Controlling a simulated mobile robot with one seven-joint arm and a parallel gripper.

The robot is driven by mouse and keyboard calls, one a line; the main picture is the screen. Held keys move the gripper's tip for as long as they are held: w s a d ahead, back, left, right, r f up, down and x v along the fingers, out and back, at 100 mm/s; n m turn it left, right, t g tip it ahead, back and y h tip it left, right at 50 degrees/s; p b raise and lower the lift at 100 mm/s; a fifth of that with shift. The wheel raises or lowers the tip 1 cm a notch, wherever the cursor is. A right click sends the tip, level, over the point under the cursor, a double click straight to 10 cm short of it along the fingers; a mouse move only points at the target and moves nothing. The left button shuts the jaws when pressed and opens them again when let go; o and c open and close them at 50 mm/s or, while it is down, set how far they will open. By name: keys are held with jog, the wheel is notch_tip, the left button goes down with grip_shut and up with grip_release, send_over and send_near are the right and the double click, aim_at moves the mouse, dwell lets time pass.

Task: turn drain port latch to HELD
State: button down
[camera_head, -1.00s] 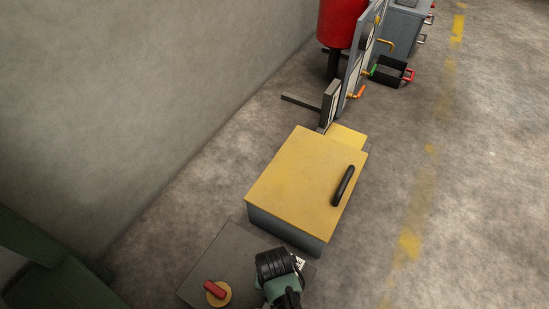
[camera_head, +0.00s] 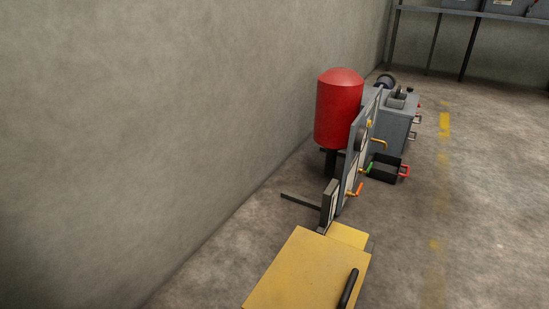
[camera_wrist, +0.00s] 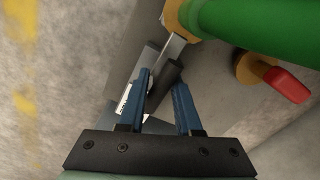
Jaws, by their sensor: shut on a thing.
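My gripper (camera_wrist: 163,84) shows in the wrist view with its two blue fingers around a short dark grey grip (camera_wrist: 164,88), and it is shut on it. A light grey flat bar (camera_wrist: 172,50) lies just beyond the fingertips and seems to belong to the same latch. A white label (camera_wrist: 123,101) with dark print lies to the left of the left finger, partly covered. I cannot read any mark that tells the latch's position. The head view shows neither the latch nor my gripper.
A thick green pipe (camera_wrist: 262,24) passes close at the upper right of the wrist view. A red handle (camera_wrist: 287,84) is at right. The head view shows a yellow-topped box (camera_head: 305,272), a red tank (camera_head: 340,108) and open floor at right.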

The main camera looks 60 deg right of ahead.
jog(key=shift+r+n+p, duration=0.15)
jog(key=shift+n+p, duration=0.25)
jog(key=shift+p, duration=0.2)
jog(key=c, duration=0.8)
grip_release()
jog(key=shift+o, duration=0.2)
notch_tip(320, 180, up, 13)
jog(key=p, duration=0.8)
jog(key=shift+p, duration=0.35)
jog(key=shift+f, duration=0.2)
